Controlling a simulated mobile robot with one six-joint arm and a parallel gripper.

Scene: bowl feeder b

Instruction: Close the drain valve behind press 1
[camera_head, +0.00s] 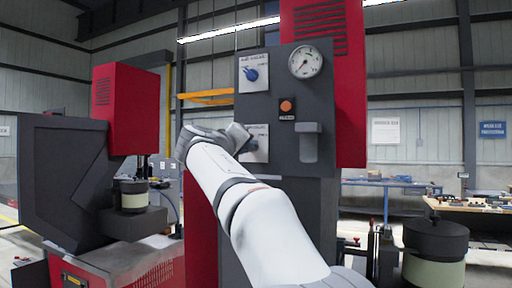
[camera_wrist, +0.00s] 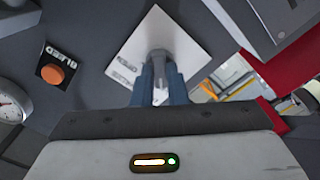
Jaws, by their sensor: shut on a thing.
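A dark grey panel (camera_head: 308,92) on the red press carries two white valve plates, one above the other. The upper plate has a blue knob (camera_head: 251,74). My gripper (camera_head: 240,138) is at the lower plate (camera_head: 262,150), partly covering it; its lettering is too small to read. In the wrist view my gripper's two blue fingers (camera_wrist: 161,88) are shut on a grey valve handle (camera_wrist: 159,58) that stands out from the white plate (camera_wrist: 185,40). The fingers hide the handle's far end, so I cannot tell its exact turn.
An orange button (camera_head: 287,106), a round gauge (camera_head: 305,62) and a grey box-like fitting (camera_head: 310,142) sit on the panel right of the valves. Another red press (camera_head: 125,105) stands at left. A dark-lidded bowl unit (camera_head: 435,240) stands at lower right.

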